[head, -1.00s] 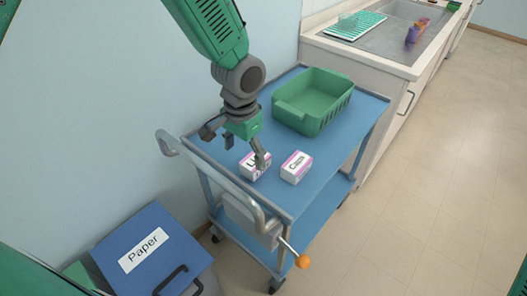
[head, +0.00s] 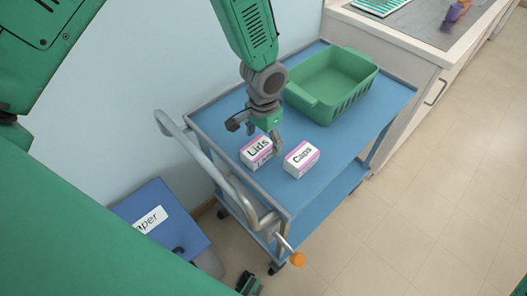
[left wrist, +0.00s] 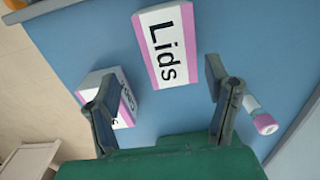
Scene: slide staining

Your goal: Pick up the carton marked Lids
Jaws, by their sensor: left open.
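The white and pink carton marked Lids (head: 255,151) stands on the blue cart top, and its label faces up in the left wrist view (left wrist: 167,45). My left gripper (head: 256,136) is open and empty above and behind it. In the left wrist view the carton is ahead of the spread fingers (left wrist: 160,92), not between their tips. A similar carton marked Caps (head: 301,160) stands just right of it; in the left wrist view my left-hand finger partly hides it (left wrist: 110,97). My right gripper is not seen.
A green basket (head: 333,108) stands at the back of the cart top (head: 335,150). A small pink-labelled vial (left wrist: 259,115) lies beside the right-hand finger. The cart's grey handle (head: 215,165) rises at the left end. A blue Paper bin (head: 165,215) stands on the floor.

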